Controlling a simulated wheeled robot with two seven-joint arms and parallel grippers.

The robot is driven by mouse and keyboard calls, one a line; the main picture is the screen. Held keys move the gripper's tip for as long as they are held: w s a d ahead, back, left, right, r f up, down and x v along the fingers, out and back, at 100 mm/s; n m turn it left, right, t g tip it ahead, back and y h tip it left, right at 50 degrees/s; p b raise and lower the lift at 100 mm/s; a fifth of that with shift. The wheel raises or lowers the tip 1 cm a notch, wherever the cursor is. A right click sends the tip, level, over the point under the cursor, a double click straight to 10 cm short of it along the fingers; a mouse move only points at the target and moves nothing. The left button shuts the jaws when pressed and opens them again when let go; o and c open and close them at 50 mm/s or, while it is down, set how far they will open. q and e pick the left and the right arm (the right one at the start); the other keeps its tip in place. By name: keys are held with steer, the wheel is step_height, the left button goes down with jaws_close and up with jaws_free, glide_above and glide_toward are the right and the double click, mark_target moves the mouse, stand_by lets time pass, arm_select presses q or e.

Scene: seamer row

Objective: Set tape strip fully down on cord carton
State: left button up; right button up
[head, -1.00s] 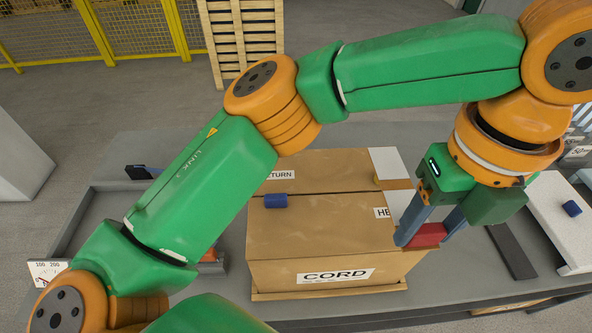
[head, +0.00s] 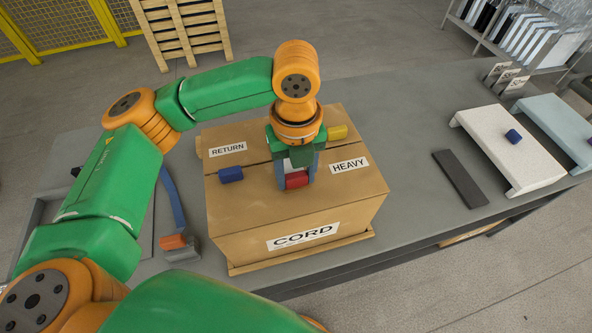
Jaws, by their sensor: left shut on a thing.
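The cord carton (head: 240,212) stands on the grey table with a CORD label on its front and RETURN and HEAVY labels on top. My left gripper (head: 297,181) is over the middle of its top, pointing down, shut on a red block (head: 297,180). The block is at or just above the carton top; I cannot tell if it touches. No separate tape strip can be made out; the fingers and arm hide part of the top seam. A blue block (head: 230,174) lies on the carton's left and a yellow block (head: 337,132) at its back right. My right gripper is out of view.
An orange-ended tool (head: 173,241) with a blue bar is left of the carton. A dark flat bar (head: 459,178) and a white stand (head: 505,150) with a small blue block are on the right. The table between carton and bar is clear.

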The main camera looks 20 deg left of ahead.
arm_select(q)
steer(key=shift+f, duration=0.1)
steer(key=o, duration=1.1)
steer(key=shift+o, duration=1.1)
step_height(320, 180, up, 12)
steer(key=p, duration=0.1)
steer(key=shift+r, duration=0.2)
steer(key=shift+f, duration=0.1)
